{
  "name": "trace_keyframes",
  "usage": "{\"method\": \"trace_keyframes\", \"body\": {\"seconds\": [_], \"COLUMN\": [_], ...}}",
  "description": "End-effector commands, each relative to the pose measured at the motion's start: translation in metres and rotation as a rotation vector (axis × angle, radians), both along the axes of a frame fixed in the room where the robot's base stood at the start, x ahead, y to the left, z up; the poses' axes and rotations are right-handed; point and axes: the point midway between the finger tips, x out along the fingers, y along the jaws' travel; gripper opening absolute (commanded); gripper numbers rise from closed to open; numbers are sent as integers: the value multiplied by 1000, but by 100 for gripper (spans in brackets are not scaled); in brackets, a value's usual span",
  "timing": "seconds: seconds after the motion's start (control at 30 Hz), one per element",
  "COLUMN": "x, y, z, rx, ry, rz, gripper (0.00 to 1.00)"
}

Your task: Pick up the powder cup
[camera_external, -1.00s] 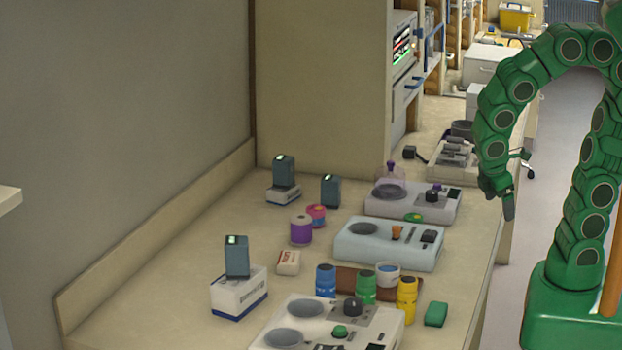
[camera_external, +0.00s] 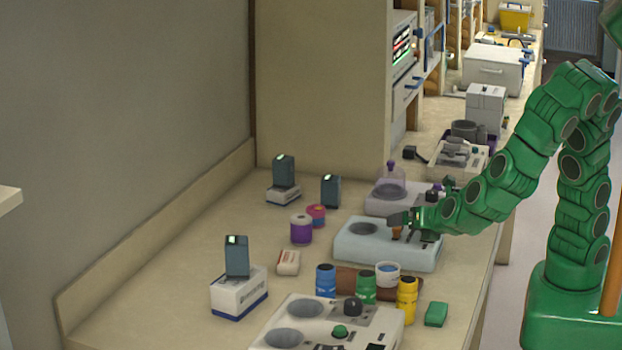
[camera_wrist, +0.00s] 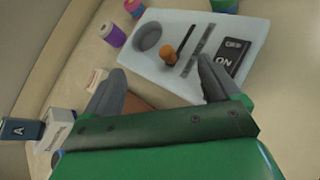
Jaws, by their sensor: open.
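The powder cup, seemingly the small white cup with blue contents (camera_external: 387,273), stands upright by the brown board (camera_external: 352,281), behind the yellow bottle (camera_external: 407,300) and right of the green bottle (camera_external: 366,288). My gripper (camera_external: 398,222) is above the middle pale blue device (camera_external: 372,250), behind the cup and apart from it. In the wrist view my gripper (camera_wrist: 162,70) is open and empty, its fingers spread over the near part of the device (camera_wrist: 165,75). The cup does not show in the wrist view; part of the brown board (camera_wrist: 135,101) does.
A blue bottle (camera_external: 325,281) stands left of the green one. A green block (camera_external: 436,314) lies right of the yellow bottle. A dial device (camera_external: 300,325) fills the front. A white eraser-like block (camera_external: 289,262) and purple spool (camera_external: 301,230) stand left.

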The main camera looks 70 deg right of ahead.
Motion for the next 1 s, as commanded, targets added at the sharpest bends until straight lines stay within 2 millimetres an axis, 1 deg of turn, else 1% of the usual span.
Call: {"method": "trace_keyframes", "body": {"seconds": [0.03,0.2,0.3,0.4,0.53,0.67,0.77,1.0], "x": [0,-3,-7,-11,-14,-15,-12,3], "y": [15,54,70,83,92,95,93,86], "z": [-7,-29,-42,-53,-61,-65,-67,-74], "rx": [-37,-157,-223,-275,-318,-336,-338,-336], "ry": [13,55,79,97,112,119,120,120], "rz": [55,207,276,327,367,381,382,382], "gripper": [90,90,90,90,90,90,90,90]}}
